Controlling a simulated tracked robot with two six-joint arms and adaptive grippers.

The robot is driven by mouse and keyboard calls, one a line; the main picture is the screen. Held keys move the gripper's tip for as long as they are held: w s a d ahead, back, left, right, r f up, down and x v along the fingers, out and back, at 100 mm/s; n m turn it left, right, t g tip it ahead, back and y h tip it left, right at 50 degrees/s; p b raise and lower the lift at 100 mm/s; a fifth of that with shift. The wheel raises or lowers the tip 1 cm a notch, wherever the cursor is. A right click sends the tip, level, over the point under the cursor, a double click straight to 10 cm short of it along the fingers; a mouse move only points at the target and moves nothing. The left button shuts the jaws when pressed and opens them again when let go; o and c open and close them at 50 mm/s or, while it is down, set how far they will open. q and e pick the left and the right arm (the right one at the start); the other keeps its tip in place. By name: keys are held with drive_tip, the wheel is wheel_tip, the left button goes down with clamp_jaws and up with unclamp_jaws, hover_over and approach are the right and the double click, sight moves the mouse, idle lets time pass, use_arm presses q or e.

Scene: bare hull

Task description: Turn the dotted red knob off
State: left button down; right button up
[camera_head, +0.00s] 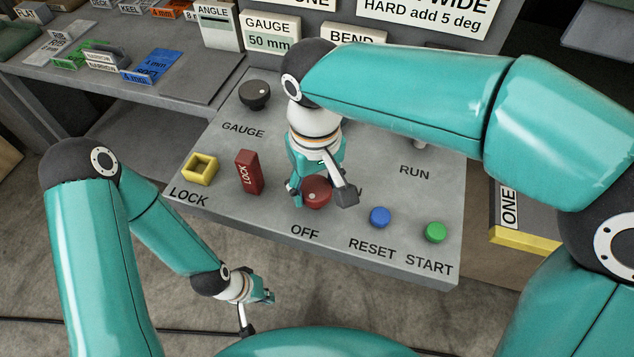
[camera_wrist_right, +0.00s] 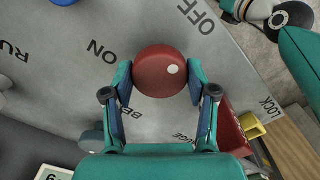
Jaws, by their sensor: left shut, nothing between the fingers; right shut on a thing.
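The red knob (camera_head: 316,191) with a white dot sits on the sloping grey panel (camera_head: 300,262), above the OFF label. My right gripper (camera_head: 320,193) reaches down over it and is shut on it. In the right wrist view the red knob (camera_wrist_right: 152,82) lies between both fingers of the gripper (camera_wrist_right: 160,78). Its dot is at the right side, between the directions of OFF and LOCK. The ON label lies to the left there; in the head view my finger partly hides it. My left gripper (camera_head: 259,298) is shut and empty, low in front of the panel.
A red LOCK piece (camera_head: 249,172) and a yellow square socket (camera_head: 199,169) are left of the knob. Blue RESET (camera_head: 380,216) and green START (camera_head: 435,232) buttons are to its right. A black knob (camera_head: 254,95) stands at the GAUGE label.

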sight(316, 187)
drive_tip(key=o, duration=1.1)
drive_tip(key=shift+o, duration=0.2)
wheel_tip(316, 187, up, 12)
drive_tip(key=shift+f, duration=0.1)
